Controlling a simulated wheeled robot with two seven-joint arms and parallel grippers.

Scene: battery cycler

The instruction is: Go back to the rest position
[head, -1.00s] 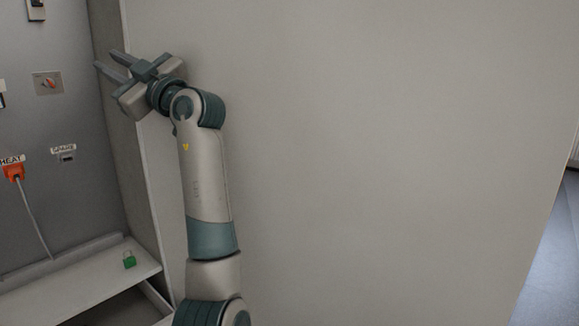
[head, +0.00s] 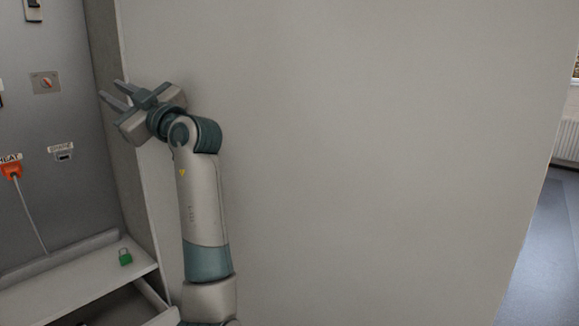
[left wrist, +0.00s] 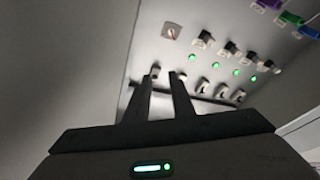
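My left gripper (head: 110,91) is raised in front of the side wall of the cabinet in the head view, fingers pointing up and left towards the cabinet opening. Its two fingers also show in the left wrist view (left wrist: 162,77), apart with nothing between them. It touches nothing that I can make out. My right gripper is in neither view.
The grey panel (head: 55,200) at left carries a rotary switch (head: 45,83), an orange plug (head: 11,171) with a cable and an empty-looking socket (head: 64,155). A small green item (head: 125,257) sits on the ledge. A large pale wall (head: 370,150) fills the middle; floor shows at right.

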